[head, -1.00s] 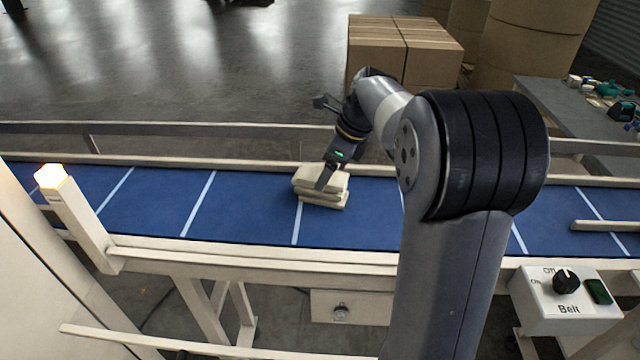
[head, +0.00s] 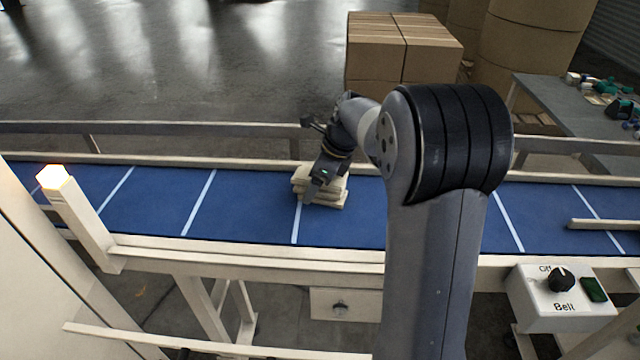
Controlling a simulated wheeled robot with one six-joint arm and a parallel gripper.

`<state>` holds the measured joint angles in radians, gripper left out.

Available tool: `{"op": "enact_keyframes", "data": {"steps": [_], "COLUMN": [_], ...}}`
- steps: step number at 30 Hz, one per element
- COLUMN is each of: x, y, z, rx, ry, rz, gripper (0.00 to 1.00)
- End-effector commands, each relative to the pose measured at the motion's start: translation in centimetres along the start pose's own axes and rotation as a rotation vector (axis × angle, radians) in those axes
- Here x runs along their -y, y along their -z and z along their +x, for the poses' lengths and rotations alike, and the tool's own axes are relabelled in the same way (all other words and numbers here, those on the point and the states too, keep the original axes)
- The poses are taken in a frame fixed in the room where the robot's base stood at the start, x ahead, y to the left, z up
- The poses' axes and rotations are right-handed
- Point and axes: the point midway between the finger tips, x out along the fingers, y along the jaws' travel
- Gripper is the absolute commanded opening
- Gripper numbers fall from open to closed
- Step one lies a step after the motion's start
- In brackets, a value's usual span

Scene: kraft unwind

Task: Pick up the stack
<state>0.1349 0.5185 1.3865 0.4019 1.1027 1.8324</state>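The stack (head: 335,194) is a small pile of cream-coloured flat pieces lying on the blue conveyor belt (head: 250,212), beside a white cross line.
Cream rails (head: 230,249) edge the belt. A lit lamp post (head: 75,215) stands at the left. A belt control box (head: 560,302) with a knob is at the lower right. Cardboard boxes (head: 375,65) stand behind the belt. The belt left of the stack is clear.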

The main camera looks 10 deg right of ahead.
Motion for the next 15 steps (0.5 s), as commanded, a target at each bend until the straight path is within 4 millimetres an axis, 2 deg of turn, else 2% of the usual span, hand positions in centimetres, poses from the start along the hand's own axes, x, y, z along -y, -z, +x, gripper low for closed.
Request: {"op": "enact_keyframes", "data": {"steps": [13, 15], "x": [-0.01, -0.01], "y": [0.13, 0.12], "z": [0.28, 0.28], "rx": [0.0, 0.0], "ry": [-0.001, -0.001], "rz": [0.0, 0.0], "gripper": [0.76, 0.71]}}
